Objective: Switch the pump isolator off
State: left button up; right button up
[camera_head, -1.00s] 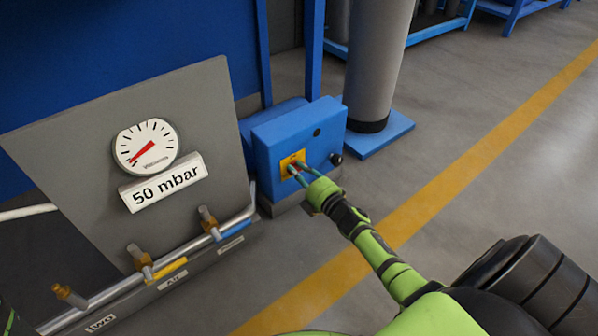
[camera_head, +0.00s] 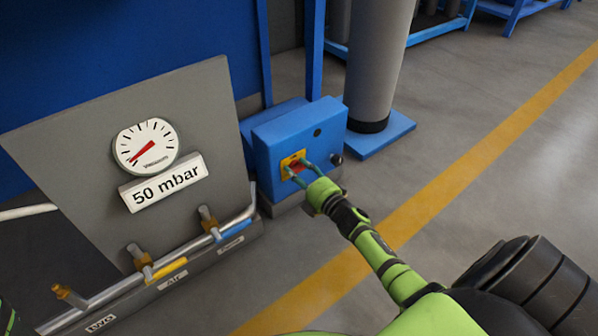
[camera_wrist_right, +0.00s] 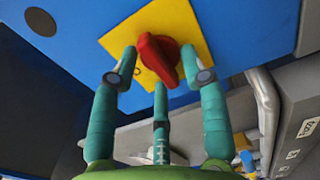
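The pump isolator is a red rotary handle (camera_head: 297,167) on a yellow plate (camera_head: 286,161), on the front of a blue box (camera_head: 280,138). In the right wrist view the red handle (camera_wrist_right: 160,60) stands slightly slanted across the yellow plate (camera_wrist_right: 172,22). My right gripper (camera_head: 296,166) is at the plate with its fingers spread. In the wrist view its green fingers (camera_wrist_right: 164,66) stand on both sides of the handle, with visible gaps, and a third finger is below it. The handle's lettering cannot be read.
A grey panel (camera_head: 95,130) with a vacuum gauge (camera_head: 146,146) and a "50 mbar" sign (camera_head: 164,182) stands left of the box. Pipes with several valves (camera_head: 140,258) run below it. A grey column (camera_head: 374,70) stands behind right.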

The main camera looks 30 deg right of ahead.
jog(key=s+d, duration=0.1)
jog(key=s, duration=1.1)
jog(key=shift+r, duration=0.1)
